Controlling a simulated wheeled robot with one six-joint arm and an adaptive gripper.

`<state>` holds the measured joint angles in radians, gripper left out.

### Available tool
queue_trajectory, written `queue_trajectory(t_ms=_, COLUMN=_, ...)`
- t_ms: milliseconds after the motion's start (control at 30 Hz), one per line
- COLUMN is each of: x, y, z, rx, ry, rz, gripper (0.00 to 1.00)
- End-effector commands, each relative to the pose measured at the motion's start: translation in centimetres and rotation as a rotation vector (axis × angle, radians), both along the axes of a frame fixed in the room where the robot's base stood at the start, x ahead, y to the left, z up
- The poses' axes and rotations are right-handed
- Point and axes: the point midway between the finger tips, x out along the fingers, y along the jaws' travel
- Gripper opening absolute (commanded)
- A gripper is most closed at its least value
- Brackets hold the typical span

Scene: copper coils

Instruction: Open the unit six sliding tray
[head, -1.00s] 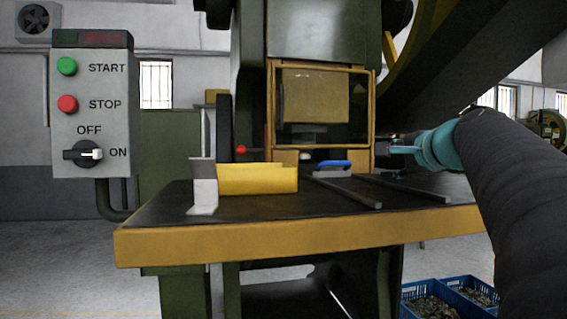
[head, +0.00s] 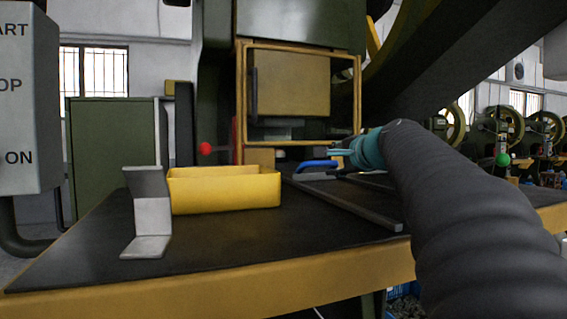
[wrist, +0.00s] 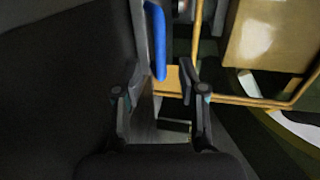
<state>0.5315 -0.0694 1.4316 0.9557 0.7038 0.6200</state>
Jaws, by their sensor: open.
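The sliding tray shows as a small plate with a blue handle (head: 317,166), lying between two dark rails (head: 350,202) in front of the press opening. In the wrist view the blue handle (wrist: 156,40) runs lengthwise just beyond the fingertips, roughly in line with the gap between them. My gripper (head: 335,152) is at the right end of the handle in the head view. I cannot tell whether a finger touches the handle. My arm hides part of the right rail.
A yellow bin (head: 225,194) and a grey angled bracket (head: 150,215) stand on the dark table (head: 230,240) to the left. A yellow-framed guard (head: 358,100) is above the tray, with a red knob (head: 205,149) at its left. The front middle of the table is clear.

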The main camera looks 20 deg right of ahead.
Motion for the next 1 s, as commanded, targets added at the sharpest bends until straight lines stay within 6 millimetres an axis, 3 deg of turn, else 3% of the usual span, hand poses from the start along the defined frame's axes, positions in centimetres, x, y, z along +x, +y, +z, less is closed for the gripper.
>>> queue_trajectory(t_ms=200, x=4.0, y=0.1, z=-0.8, rx=0.001, ry=0.002, rz=0.001, gripper=0.41)
queue_trajectory(t_ms=400, x=6.3, y=0.1, z=-1.3, rx=0.001, ry=0.001, rz=-0.002, gripper=0.41)
queue_trajectory(t_ms=833, x=7.2, y=-0.1, z=-1.5, rx=0.0, ry=0.0, rz=-0.005, gripper=0.41)
queue_trajectory(t_ms=867, x=7.2, y=-0.1, z=-1.5, rx=0.0, ry=0.0, rz=-0.005, gripper=0.39)
queue_trajectory(t_ms=1000, x=7.2, y=-0.1, z=-1.5, rx=0.0, ry=0.0, rz=-0.005, gripper=0.04)
